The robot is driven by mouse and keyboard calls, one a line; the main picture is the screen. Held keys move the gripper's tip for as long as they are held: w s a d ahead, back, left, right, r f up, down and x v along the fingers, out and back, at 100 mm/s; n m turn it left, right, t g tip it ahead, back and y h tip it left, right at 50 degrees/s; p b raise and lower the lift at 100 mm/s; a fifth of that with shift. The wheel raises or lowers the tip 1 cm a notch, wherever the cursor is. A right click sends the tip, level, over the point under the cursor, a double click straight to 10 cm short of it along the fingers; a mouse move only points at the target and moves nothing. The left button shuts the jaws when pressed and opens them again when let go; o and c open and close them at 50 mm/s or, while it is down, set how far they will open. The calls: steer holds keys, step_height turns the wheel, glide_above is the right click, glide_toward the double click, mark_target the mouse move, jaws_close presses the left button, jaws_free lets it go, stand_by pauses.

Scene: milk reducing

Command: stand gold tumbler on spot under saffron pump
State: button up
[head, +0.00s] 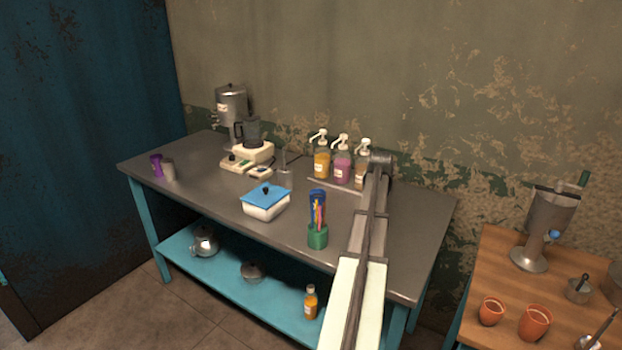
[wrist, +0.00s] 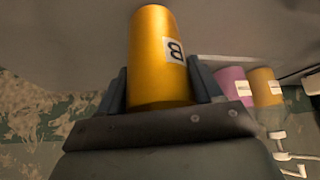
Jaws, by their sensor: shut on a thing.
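A gold tumbler (wrist: 160,60) with a white label stands out in the wrist view, which shows the scene upside down. My gripper (wrist: 160,84) is shut on it, one finger on each side. In the head view my arm hides the tumbler and the fingers. Three pump bottles stand at the back of the grey table. The left one, yellow-orange, looks like the saffron pump (head: 322,162); it also shows in the wrist view (wrist: 265,88). My gripper is to the right of it. The spot under its spout cannot be made out.
A pink pump bottle (head: 342,168) stands beside it, then a brownish one (head: 361,178) close to my arm. A blue-lidded box (head: 266,207), a green pen cup (head: 318,237) and a blender (head: 250,140) are on the table (head: 220,195). The table's front left is fairly clear.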

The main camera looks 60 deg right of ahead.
steer(key=w+d, duration=0.1)
steer(key=w, duration=0.7)
steer(key=w+d, duration=0.1)
steer(key=w, duration=1.6)
steer(key=shift+w+d, duration=0.15)
steer(key=shift+d, duration=0.25)
steer(key=w, duration=0.4)
steer(key=shift+w+d+f, duration=0.15)
steer(key=shift+d, duration=0.1)
steer(key=shift+s+f, duration=0.2)
steer(key=shift+f, duration=0.4)
steer(key=shift+f, duration=0.1)
steer(key=o, duration=1.2)
steer(key=v, duration=1.2)
